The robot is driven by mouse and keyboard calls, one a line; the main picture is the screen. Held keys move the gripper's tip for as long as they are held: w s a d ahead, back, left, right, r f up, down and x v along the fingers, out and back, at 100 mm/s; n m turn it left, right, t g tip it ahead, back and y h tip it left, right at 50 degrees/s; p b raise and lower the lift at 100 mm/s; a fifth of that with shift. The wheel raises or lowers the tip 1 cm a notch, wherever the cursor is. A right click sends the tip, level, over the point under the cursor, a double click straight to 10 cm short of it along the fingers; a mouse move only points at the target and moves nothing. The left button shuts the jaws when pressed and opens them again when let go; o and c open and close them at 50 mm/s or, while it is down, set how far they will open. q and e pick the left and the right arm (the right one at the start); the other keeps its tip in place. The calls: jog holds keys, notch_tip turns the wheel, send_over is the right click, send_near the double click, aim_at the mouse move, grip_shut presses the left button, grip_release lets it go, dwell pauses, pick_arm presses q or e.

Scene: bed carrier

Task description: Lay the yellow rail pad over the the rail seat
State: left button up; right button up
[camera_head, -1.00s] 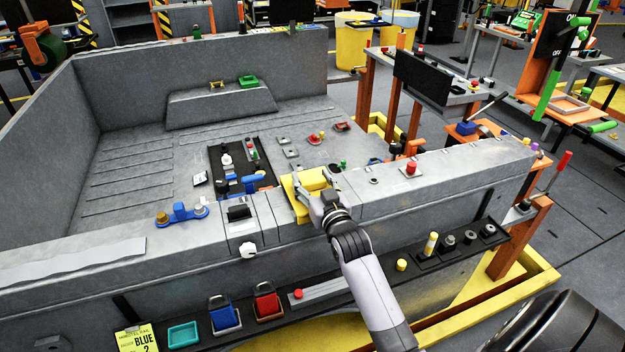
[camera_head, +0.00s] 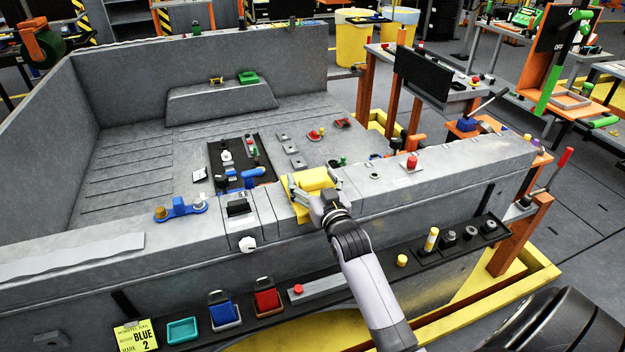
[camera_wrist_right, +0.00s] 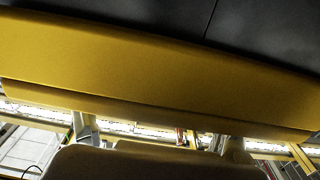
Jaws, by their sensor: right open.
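The yellow rail pad (camera_head: 313,179) appears as a yellow block with a flat yellow part below it, on the grey ledge at the middle of the head view. I cannot tell where one part ends and the other begins. My right gripper (camera_head: 316,187) is open at the pad, with its fingers near the two ends of the block. In the right wrist view, a long yellow surface (camera_wrist_right: 150,62) fills the upper part. The rail seat cannot be made out apart from the yellow parts. My left gripper is not in view.
A black-topped block (camera_head: 238,208) and a blue fitting (camera_head: 181,208) are left of the gripper on the ledge. A red button (camera_head: 411,163) is to the right. A lower shelf holds a blue bin (camera_head: 224,313), a red bin (camera_head: 267,302) and a teal tray (camera_head: 183,331).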

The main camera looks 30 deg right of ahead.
jog(key=shift+s, duration=0.15)
jog(key=v, duration=1.1)
jog(key=shift+s, duration=0.35)
jog(key=shift+f, duration=0.1)
